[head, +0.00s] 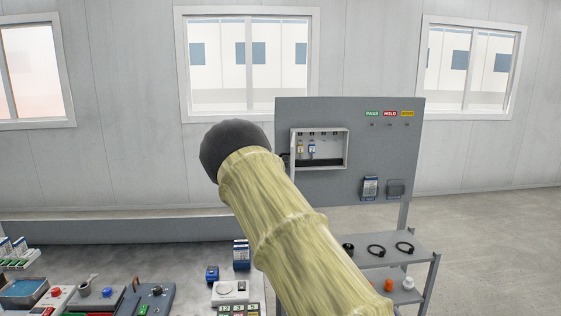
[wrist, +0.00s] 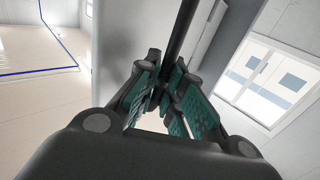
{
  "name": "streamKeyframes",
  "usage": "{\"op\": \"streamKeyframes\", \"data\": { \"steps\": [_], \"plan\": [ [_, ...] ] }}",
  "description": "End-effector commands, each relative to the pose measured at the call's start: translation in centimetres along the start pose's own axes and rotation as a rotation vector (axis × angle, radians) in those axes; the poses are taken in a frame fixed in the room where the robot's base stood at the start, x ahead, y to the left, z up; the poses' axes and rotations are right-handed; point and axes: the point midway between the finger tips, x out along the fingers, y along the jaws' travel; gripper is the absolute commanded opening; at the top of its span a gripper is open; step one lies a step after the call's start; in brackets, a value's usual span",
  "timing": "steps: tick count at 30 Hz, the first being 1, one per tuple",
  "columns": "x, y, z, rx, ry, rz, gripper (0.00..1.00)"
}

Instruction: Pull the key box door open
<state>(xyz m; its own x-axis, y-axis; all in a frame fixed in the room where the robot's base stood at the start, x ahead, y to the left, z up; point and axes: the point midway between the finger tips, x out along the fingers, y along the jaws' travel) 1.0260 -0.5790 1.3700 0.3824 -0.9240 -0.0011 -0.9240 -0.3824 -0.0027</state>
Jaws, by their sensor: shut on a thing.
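The key box (head: 293,143) is a white-framed recess on the grey panel in the head view. Its front shows uncovered, with small tagged keys (head: 311,149) hanging inside.
The grey panel (head: 350,225) carries PASS, HOLD and a yellow label at top right. A shelf (head: 410,262) below holds black rings and small orange and white parts. A bench with test devices (head: 100,295) stands at lower left. Open floor (head: 500,260) lies to the right.

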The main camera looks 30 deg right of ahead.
Motion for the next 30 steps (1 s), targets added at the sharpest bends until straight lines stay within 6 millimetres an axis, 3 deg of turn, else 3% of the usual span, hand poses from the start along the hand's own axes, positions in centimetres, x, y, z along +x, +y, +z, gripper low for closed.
{"op": "streamKeyframes", "data": {
  "steps": [16, 17, 20, 30],
  "plan": [
    [-0.09, -0.14, 0.21, -0.003, -0.001, 0.012, 0.0],
    [-0.09, -0.15, 0.21, -0.004, -0.001, 0.011, 0.15],
    [-0.08, -0.15, 0.18, -0.003, 0.0, 0.011, 0.32],
    [-0.14, -0.11, 0.03, -0.001, 0.0, 0.012, 0.32]
  ]
}}
